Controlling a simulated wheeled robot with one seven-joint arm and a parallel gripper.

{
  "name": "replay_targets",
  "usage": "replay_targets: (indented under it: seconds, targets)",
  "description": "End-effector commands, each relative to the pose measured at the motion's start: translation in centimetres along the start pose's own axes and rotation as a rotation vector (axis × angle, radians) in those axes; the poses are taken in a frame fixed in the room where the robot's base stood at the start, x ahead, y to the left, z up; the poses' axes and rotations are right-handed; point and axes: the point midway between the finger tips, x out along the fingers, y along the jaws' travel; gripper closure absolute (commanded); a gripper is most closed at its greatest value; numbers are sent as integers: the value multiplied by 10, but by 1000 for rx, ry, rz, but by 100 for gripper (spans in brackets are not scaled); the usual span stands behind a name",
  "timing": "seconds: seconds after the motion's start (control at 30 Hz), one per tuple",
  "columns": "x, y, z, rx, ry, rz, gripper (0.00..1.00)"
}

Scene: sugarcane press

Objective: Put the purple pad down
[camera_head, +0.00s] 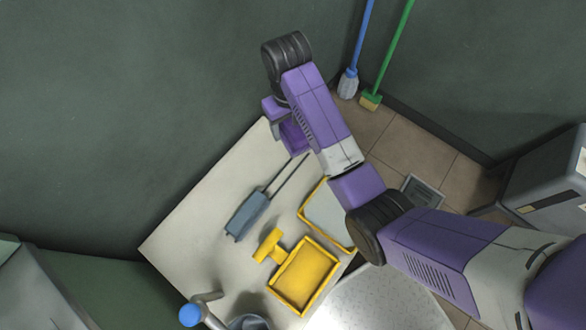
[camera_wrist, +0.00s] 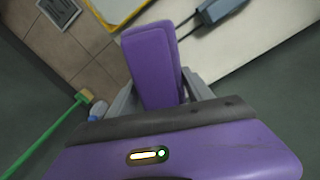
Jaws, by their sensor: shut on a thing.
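The purple pad (camera_wrist: 152,62) is a rounded block between the two grey fingers of my gripper (camera_wrist: 160,95) in the wrist view. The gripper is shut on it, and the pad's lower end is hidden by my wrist. In the head view the pad (camera_head: 294,137) shows as a purple patch beside my forearm, over the far corner of the pale table (camera_head: 185,225). My arm partly covers it and the gripper (camera_head: 278,118) there. I cannot tell whether the pad touches the table.
A grey-blue tool with two rods (camera_head: 248,214) lies mid-table. A yellow tray (camera_head: 304,276), a yellow T-shaped piece (camera_head: 268,245) and a yellow-rimmed pale tray (camera_head: 325,215) are nearer. A blue mop (camera_head: 348,84) and green broom (camera_head: 371,99) stand by the wall. The table's left part is bare.

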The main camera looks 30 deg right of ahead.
Motion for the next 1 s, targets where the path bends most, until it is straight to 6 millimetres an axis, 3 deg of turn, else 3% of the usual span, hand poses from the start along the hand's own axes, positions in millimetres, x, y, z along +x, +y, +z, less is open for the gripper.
replay_targets:
  seconds: [0.03,0.3,0.43,0.57,1.0]
  targets:
    - [19,0,-3,0,2,0,92]
    - [64,0,-15,0,2,0,92]
    - [76,0,-18,0,1,0,92]
    - [69,0,-15,0,1,0,92]
    - [13,0,13,0,0,0,92]
